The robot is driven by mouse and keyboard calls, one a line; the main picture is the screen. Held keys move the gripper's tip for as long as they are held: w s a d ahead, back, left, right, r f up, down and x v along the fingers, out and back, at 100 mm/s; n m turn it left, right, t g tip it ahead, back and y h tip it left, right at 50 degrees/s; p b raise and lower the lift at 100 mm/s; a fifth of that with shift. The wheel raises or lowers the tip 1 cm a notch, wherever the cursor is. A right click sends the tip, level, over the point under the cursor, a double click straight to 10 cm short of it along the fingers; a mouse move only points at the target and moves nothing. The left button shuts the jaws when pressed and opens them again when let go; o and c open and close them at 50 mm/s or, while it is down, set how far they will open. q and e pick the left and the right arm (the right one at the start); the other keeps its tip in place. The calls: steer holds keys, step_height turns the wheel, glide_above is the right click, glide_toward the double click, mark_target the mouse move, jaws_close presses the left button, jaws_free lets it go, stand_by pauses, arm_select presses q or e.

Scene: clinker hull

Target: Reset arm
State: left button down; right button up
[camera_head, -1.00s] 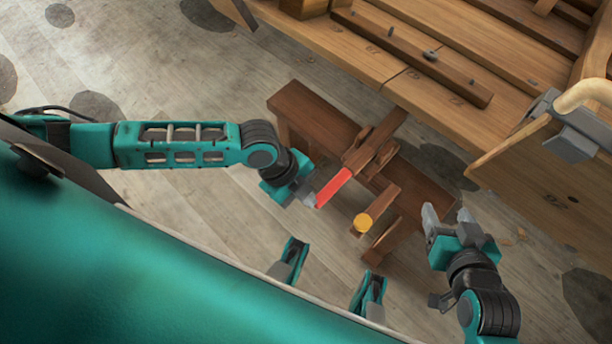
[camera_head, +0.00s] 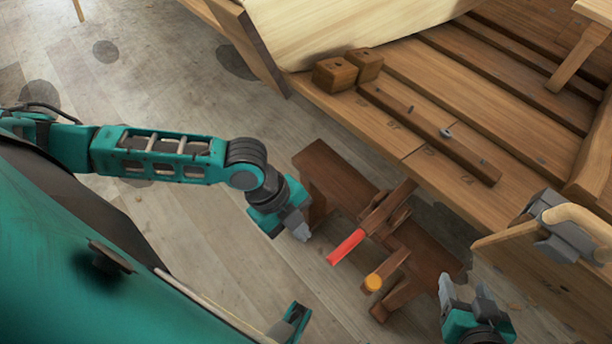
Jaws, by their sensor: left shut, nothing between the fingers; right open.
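My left arm comes in from the left, and my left gripper (camera_head: 301,232) is shut and empty above the floor. It is beside the dark wooden bench (camera_head: 335,182), left of a bar with a red end (camera_head: 346,247) on that bench. My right gripper (camera_head: 462,291) is at the lower right, open, with its two fingers apart and nothing between them. It is just beyond the right end of the bench. Much of my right arm is cut off by the bottom edge.
The bench also carries a wooden piece with a yellow end (camera_head: 374,282). The planked hull (camera_head: 440,95) fills the upper right, with a dark strip (camera_head: 430,133) and two wooden blocks (camera_head: 335,74) on it. A grey clamp-like tool (camera_head: 566,240) is at the right. The floor at left is clear.

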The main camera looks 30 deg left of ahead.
arm_select(q)
steer(key=shift+d+r, duration=0.1)
stand_by(0.5)
steer(key=w+d+r+n+t+h+p, duration=0.2)
steer(key=w+d+r+n+t+p, duration=0.15)
steer(key=w+d+n+t, duration=0.5)
steer(key=s+a+f+n+t+y, duration=0.1)
steer(key=s+a+n+y, duration=0.3)
steer(key=a+n, duration=0.7)
steer(key=shift+s+a+f+t+y+p, duration=0.3)
steer(key=shift+s+a+f+t+y, duration=0.1)
steer(key=shift+s+f, duration=0.15)
